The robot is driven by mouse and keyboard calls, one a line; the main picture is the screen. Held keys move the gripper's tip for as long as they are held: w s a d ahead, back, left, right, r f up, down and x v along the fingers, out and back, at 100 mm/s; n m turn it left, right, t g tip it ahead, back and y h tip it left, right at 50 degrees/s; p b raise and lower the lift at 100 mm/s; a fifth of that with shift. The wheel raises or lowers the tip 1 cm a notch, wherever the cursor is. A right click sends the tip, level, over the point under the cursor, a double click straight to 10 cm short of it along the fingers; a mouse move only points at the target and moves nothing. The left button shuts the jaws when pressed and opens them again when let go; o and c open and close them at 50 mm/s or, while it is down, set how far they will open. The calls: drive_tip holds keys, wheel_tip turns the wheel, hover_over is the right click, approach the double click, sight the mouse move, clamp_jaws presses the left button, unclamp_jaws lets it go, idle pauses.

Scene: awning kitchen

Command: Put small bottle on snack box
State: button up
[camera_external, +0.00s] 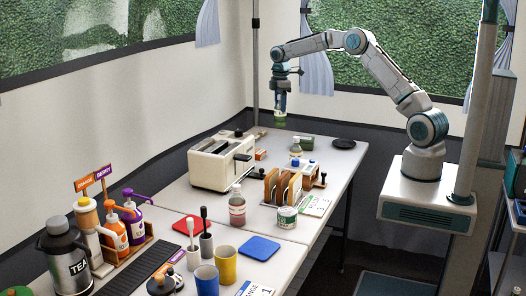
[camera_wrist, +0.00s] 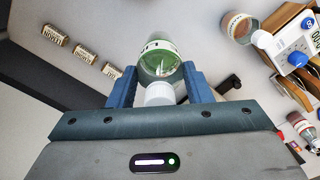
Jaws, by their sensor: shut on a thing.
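My gripper (camera_external: 281,92) is shut on a small clear bottle with green contents (camera_external: 280,117), held in the air above the far end of the table. In the wrist view, the small bottle (camera_wrist: 160,62) sits between the two blue fingers of my gripper (camera_wrist: 162,88), its white cap toward the camera. I cannot tell for sure which thing is the snack box. An orange box (camera_external: 261,155) lies nearer, beside the toaster.
A cream toaster (camera_external: 212,165) stands left. A black round object (camera_external: 343,143) lies at the far right. Several small labelled items show in the wrist view, including one box (camera_wrist: 85,53).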

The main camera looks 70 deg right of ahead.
drive_tip(key=w+a+f+p, duration=0.3)
drive_tip(key=w+a+f, duration=0.3)
drive_tip(key=f, duration=0.3)
drive_tip(key=shift+w+a+f, duration=0.3)
drive_tip(key=shift+a+f, duration=0.1)
drive_tip(key=shift+a, duration=0.3)
drive_tip(key=shift+f, duration=0.2)
drive_tip(key=o, duration=1)
drive_tip(key=shift+r, duration=0.1)
